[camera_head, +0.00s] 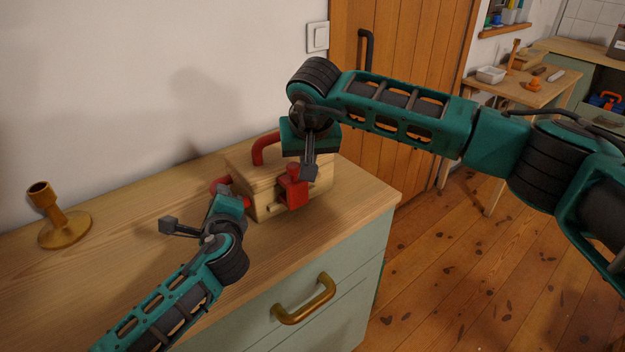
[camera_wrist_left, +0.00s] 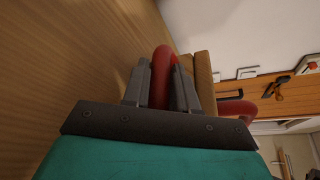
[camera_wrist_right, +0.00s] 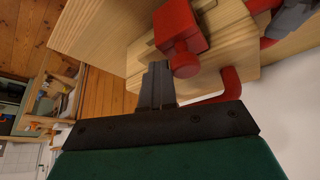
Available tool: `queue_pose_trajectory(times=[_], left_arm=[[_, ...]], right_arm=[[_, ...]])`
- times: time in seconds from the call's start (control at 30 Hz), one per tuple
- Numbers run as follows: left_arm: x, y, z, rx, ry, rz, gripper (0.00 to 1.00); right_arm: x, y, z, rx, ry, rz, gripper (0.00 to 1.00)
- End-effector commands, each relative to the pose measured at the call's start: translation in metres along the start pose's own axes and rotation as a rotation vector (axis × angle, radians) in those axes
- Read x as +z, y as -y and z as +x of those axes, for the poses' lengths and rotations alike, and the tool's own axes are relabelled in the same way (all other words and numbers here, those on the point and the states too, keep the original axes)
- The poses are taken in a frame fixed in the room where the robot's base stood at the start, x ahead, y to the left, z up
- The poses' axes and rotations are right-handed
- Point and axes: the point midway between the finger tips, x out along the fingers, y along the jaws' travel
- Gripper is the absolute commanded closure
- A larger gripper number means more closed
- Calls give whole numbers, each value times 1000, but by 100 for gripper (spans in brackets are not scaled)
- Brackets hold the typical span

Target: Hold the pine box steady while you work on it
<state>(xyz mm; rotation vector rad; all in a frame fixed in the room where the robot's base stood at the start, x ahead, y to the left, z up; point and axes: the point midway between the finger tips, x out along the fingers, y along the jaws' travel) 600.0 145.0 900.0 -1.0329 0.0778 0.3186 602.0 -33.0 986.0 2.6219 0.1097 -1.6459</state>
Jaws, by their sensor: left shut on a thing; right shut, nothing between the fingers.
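The pine box (camera_head: 264,204) stands on the wooden top of the cabinet. It has a red handle on top (camera_head: 266,147), a red handle on its left side (camera_wrist_left: 162,62) and a red block-shaped fitting (camera_head: 293,188) on its front. My left gripper (camera_wrist_left: 163,68) is shut around the side handle. My right gripper (camera_wrist_right: 158,66) is shut and empty, close to the box's top near the red fitting, which also shows in the right wrist view (camera_wrist_right: 180,34). I cannot tell whether its fingertips touch the box. In the head view my right wrist hides part of the box.
A brass candlestick (camera_head: 62,226) stands on the cabinet top (camera_head: 120,262) at the left. The wall is close behind the box. The cabinet's front has a brass drawer handle (camera_head: 304,300). A small table (camera_head: 530,88) stands farther off at the right.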

Motion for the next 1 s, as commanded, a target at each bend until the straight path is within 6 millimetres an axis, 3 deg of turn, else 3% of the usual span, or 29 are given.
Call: queue_pose_trajectory(times=[0.5, 1.0], left_arm=[[-2, 1, -1, -3, -4, -1, 100], [-2, 1, -1, -3, -4, -2, 100]], right_arm=[[7, 17, -4, -6, -1, -4, 100], [-1, -2, 0, -3, -1, -1, 100]])
